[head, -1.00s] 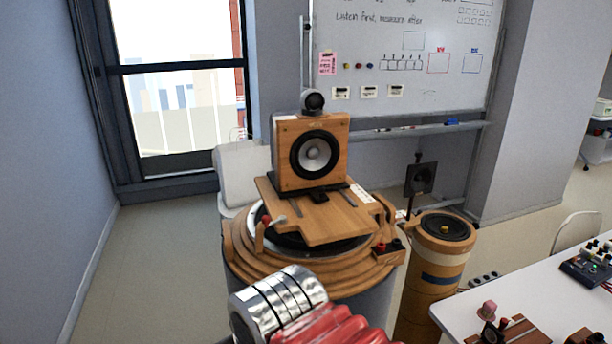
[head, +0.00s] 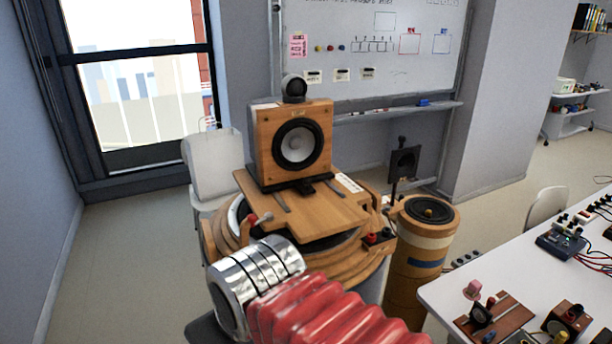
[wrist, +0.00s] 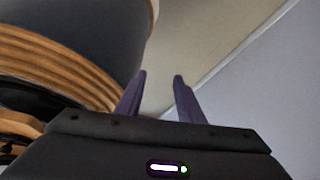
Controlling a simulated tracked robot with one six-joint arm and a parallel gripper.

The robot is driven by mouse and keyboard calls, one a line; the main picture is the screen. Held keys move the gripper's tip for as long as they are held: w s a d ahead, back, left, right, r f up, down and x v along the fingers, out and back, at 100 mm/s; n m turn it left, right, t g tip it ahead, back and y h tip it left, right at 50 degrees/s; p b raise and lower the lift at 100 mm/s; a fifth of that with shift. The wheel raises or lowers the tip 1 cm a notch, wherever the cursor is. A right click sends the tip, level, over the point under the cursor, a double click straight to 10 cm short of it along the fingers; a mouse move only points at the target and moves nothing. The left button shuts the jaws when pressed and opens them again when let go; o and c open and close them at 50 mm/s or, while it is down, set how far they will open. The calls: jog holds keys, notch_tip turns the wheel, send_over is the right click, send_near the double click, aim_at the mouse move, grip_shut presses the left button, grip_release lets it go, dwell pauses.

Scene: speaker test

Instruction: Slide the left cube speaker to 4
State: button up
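A wooden cube speaker (head: 298,145) with a black-ringed pale cone and a small dark round unit on top stands on a wooden board (head: 312,215). The board has dark slots and lies over a round wooden stand (head: 345,275). A white marked strip (head: 349,183) lies at the board's right; its marks are too small to read. My arm shows in the front of the head view, but my gripper does not. In the wrist view my gripper (wrist: 160,75) has two purple fingers apart with nothing between them. The stacked wooden rings of a round stand show left of the fingers.
A cylindrical wooden speaker (head: 428,230) stands right of the stand, with a small dark panel (head: 404,162) on a post behind. A white table (head: 450,291) at the right holds small gear and a small cube speaker (head: 567,320). Open floor lies at the left.

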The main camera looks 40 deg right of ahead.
jog(key=w+d+r+m+h, duration=0.1)
jog(key=w+d+r+m, duration=0.1)
jog(key=w+d+r, duration=0.35)
jog(key=w+d+r+m, duration=0.1)
jog(key=w+d+r, duration=0.2)
jog(key=d+r, duration=0.45)
notch_tip(320, 180, up, 12)
jog(key=m+g+h, duration=0.2)
jog(key=m, duration=0.2)
send_over(307, 179)
jog(key=s+a, duration=0.3)
jog(key=s, duration=0.2)
jog(key=shift+w+a+f, duration=0.1)
jog(key=shift+a, duration=0.05)
jog(key=x, duration=1.4)
jog(key=shift+a, duration=0.35)
jog(key=shift+c, duration=0.4)
jog(key=shift+y, duration=0.3)
grip_shut()
